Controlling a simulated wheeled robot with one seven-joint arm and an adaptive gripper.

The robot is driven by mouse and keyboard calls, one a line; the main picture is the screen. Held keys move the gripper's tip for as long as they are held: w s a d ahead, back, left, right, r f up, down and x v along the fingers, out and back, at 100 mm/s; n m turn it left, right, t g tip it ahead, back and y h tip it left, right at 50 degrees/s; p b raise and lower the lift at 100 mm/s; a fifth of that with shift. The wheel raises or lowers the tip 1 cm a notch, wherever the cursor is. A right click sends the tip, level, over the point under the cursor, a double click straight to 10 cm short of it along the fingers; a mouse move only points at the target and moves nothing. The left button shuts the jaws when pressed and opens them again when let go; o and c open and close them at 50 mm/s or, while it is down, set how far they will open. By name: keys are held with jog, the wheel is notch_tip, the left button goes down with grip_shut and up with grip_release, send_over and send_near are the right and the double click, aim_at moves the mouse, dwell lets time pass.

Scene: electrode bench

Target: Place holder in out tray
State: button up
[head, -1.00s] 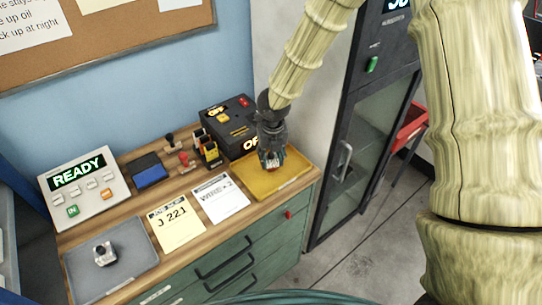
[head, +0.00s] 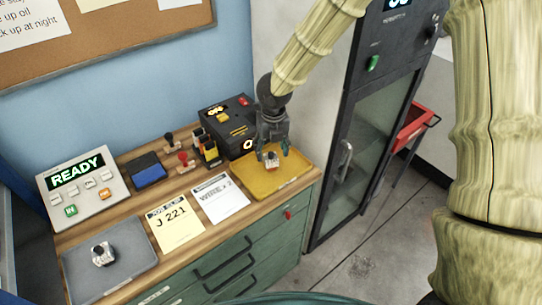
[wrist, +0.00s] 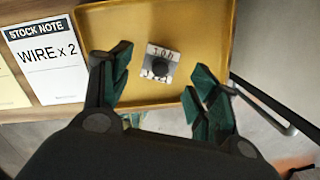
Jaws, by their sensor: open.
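The holder, a small pale block with a dark round top and printed marks, sits in the yellow tray and shows in the wrist view (wrist: 160,64) and the head view (head: 271,159). The yellow tray (head: 277,184) lies at the right end of the bench; its floor also shows in the wrist view (wrist: 110,35). My gripper (head: 272,153) is above the tray. In the wrist view my gripper (wrist: 160,75) has its green-padded fingers wide apart, one on each side of the holder with gaps between. Nothing is held.
A grey tray (head: 130,262) at the left holds a similar small block (head: 103,255). A black box with switches (head: 228,120) stands just behind the yellow tray. Papers (head: 176,226), stamps and a READY panel (head: 82,185) fill the bench. A glass-door cabinet (head: 365,140) stands to the right.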

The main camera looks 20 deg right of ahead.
aim_at(272, 161)
notch_tip(272, 161, up, 8)
jog(key=s+b, duration=0.1)
jog(key=shift+b, duration=0.3)
dwell(0.3)
